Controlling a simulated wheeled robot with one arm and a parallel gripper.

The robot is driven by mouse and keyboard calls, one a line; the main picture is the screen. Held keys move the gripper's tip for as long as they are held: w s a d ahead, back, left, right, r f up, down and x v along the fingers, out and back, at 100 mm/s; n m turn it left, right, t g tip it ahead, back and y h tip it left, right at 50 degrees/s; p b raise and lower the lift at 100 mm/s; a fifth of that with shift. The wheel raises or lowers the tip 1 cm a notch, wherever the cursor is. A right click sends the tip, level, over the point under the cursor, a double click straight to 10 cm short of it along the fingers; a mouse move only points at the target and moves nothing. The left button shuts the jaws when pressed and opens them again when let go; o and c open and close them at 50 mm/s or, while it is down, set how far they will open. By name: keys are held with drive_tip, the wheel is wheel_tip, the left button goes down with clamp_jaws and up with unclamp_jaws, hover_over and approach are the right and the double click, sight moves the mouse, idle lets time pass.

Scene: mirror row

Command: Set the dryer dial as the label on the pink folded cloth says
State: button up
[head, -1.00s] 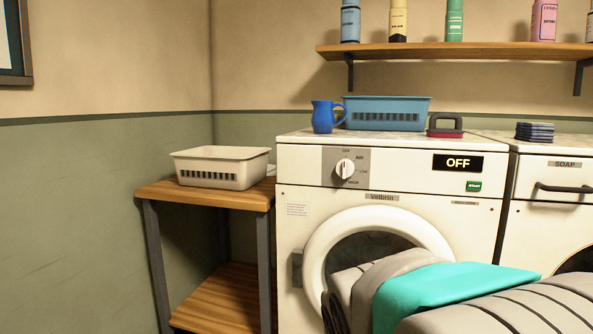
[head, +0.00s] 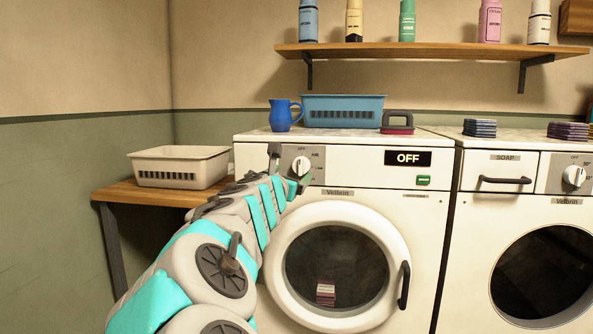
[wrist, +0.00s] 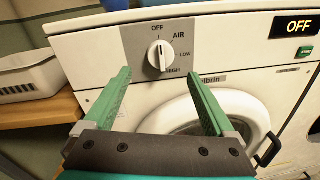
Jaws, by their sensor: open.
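The dryer dial (head: 301,166) is a white knob on a grey panel of the left machine. In the wrist view the dial (wrist: 160,55) has the marks OFF, AIR, LOW and HIGH around it. Its grip stands roughly upright; which end points is unclear. The dryer display (head: 408,158) reads OFF. My gripper (wrist: 159,78) is open and empty, its green fingers spread on either side below the dial, apart from it. A small pinkish folded cloth stack (head: 326,294) shows through the dryer's round door glass; no label on it is readable.
A green start button (head: 424,180) sits below the display. Folded stacks (head: 479,128) lie on the right machine. A cream basket (head: 180,167) stands on the side table.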

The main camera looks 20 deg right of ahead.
sight(299, 168)
drive_tip(key=shift+x, duration=3.85)
drive_tip(key=shift+s, duration=0.1)
drive_tip(key=c, duration=1.4)
